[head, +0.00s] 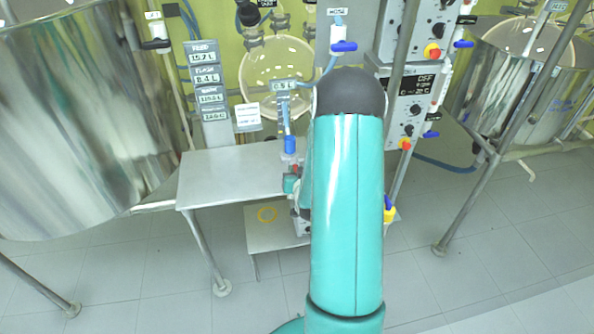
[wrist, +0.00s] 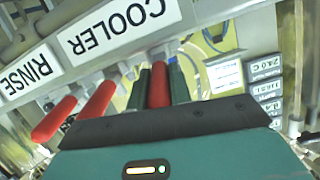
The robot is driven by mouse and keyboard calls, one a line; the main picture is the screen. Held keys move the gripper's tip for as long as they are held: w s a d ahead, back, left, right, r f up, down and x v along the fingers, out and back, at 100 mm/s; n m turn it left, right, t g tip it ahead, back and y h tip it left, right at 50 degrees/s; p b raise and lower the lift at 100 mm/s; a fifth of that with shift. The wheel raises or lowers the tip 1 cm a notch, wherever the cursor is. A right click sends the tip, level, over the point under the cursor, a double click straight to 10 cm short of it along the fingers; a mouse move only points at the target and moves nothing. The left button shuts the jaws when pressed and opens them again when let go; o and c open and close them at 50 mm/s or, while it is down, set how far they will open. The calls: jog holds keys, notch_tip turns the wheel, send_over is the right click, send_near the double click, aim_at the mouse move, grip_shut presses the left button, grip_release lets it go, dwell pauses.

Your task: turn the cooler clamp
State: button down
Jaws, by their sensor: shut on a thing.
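In the wrist view, which is upside down, a white COOLER label (wrist: 115,30) is on a rail at the top. A red clamp handle (wrist: 159,84) stands out near the right end of this label. My gripper (wrist: 158,88) is shut on this red handle, with one dark green finger on each side of it. The handle's far end is partly hidden by the gripper body. In the head view my teal arm covers the middle, and I cannot make out the gripper's grip there.
Two more red handles (wrist: 95,100) stick out just left of the gripper, near the RINSE label (wrist: 28,73). In the head view a metal table (head: 232,170) stands left of the arm. A large steel vessel (head: 85,110) fills the left. Floor is clear at the lower right.

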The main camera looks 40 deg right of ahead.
dwell(0.3)
jog(key=c, duration=1.3)
grip_release()
jog(key=shift+w, duration=0.1)
jog(key=shift+s, duration=0.2)
